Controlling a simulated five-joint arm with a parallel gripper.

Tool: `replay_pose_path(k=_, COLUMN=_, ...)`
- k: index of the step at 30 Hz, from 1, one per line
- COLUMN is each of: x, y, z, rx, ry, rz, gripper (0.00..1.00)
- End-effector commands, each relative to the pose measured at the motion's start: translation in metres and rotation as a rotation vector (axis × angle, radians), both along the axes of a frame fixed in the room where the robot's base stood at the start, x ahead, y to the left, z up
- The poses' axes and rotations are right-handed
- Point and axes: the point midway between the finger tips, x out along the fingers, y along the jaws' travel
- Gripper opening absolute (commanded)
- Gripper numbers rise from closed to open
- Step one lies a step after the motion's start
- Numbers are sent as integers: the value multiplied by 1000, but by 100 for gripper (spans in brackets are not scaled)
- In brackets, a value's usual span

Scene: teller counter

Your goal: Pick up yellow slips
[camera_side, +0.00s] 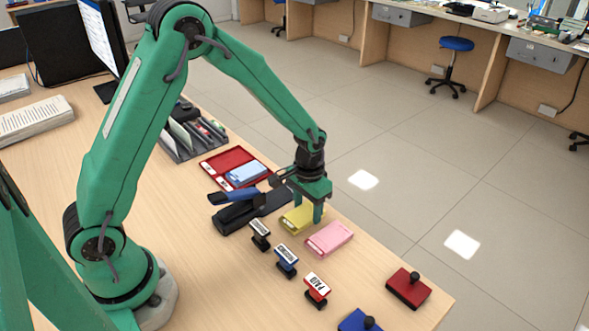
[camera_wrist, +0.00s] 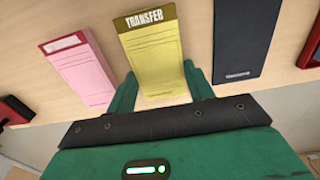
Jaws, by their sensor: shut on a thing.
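The yellow slips (camera_side: 297,219) form a small stack low over the counter, below my gripper (camera_side: 306,204) in the side view. In the wrist view the yellow slips (camera_wrist: 152,50) carry a dark header reading "TRANSFER". My gripper (camera_wrist: 160,92) has its two green fingers on either side of the stack's near end, and it is shut on the slips. Whether the stack is off the counter is hard to tell. Pink slips (camera_side: 330,239) lie just to the right of the yellow ones and also show at the left of the wrist view (camera_wrist: 78,68).
A dark stapler (camera_side: 243,212) with a blue top lies left of the slips. Stamps stand in front: black (camera_side: 260,235), blue (camera_side: 286,261) and red "PAID" (camera_side: 317,290). A red ink pad (camera_side: 408,288) is near the counter's right edge. An open red box (camera_side: 234,167) lies behind.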

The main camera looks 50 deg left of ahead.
Motion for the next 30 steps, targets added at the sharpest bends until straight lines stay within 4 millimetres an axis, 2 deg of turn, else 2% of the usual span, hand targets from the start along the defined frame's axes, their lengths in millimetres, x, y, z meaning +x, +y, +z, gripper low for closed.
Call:
replay_pose_path(k=7, x=1, y=0, z=17, rx=0, ry=-3, rz=0, gripper=28)
replay_pose_path(k=12, x=1, y=0, z=41, rx=-1, ry=-6, rz=0, gripper=28)
replay_pose_path(k=24, x=-42, y=-58, z=82, rx=-1, ry=-4, rz=-5, gripper=28)
replay_pose_path(k=30, x=-58, y=-80, z=98, rx=-1, ry=-3, rz=-4, gripper=28)
